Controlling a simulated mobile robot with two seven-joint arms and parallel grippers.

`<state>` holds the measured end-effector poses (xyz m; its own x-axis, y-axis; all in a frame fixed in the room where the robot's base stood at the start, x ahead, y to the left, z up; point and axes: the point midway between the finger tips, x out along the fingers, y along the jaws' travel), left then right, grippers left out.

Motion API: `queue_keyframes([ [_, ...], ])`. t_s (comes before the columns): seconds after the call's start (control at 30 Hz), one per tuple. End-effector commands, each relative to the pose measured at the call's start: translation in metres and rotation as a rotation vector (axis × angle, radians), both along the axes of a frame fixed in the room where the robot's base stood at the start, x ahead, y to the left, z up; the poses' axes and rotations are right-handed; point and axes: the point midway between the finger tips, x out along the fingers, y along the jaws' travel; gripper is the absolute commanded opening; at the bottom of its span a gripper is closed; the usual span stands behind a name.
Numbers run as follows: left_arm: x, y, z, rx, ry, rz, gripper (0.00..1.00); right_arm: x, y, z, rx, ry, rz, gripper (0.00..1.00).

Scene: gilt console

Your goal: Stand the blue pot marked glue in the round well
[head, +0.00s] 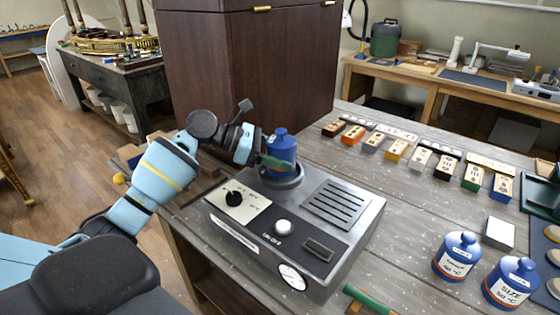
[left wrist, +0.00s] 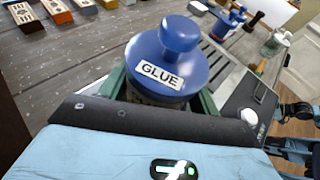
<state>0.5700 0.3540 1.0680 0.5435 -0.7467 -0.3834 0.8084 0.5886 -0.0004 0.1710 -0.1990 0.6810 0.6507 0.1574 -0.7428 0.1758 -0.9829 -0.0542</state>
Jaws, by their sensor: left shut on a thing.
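The blue pot (head: 283,143) is upright at the round well (head: 290,183), a dark ring on the back left of the grey device. In the left wrist view, the pot (left wrist: 165,65) shows its round knob and a white label reading GLUE. My left gripper (head: 274,162) is shut on the pot, its green fingers on either side of the body. The pot's base is low at the ring; I cannot tell whether it rests inside or hangs just above. The gripper hides part of the pot's body. My right gripper is not in view.
The grey device (head: 370,215) has a dial, a white knob and a slotted plate. Two other blue pots (head: 457,256) (head: 511,283) stand at the right. Several coloured blocks (head: 397,150) line the bench. A dark wooden cabinet (head: 245,70) rises behind. A green-handled tool (head: 368,299) lies in front.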

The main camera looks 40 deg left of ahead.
Motion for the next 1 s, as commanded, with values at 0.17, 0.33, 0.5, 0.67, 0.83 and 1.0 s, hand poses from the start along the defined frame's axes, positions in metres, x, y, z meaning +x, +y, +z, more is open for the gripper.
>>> queue_keyframes([
  [0.17, 0.0, 0.0, -0.018, -0.003, -0.001, 0.002, 0.25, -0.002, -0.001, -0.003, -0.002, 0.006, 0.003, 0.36],
  [0.33, 0.0, 0.0, -0.017, -0.003, -0.003, 0.002, 0.25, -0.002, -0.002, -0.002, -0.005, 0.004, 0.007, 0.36],
  [0.5, 0.0, 0.0, -0.019, -0.001, 0.0, 0.001, 0.65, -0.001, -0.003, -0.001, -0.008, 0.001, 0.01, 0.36],
  [0.67, 0.0, 0.0, -0.02, 0.0, 0.0, 0.001, 0.84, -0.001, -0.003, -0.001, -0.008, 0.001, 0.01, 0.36],
  [0.83, 0.0, 0.0, -0.02, 0.0, 0.0, 0.001, 0.84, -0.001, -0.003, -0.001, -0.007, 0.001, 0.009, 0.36],
  [1.0, -0.001, 0.001, -0.018, 0.0, 0.001, 0.001, 0.84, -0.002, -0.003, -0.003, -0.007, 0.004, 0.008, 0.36],
])
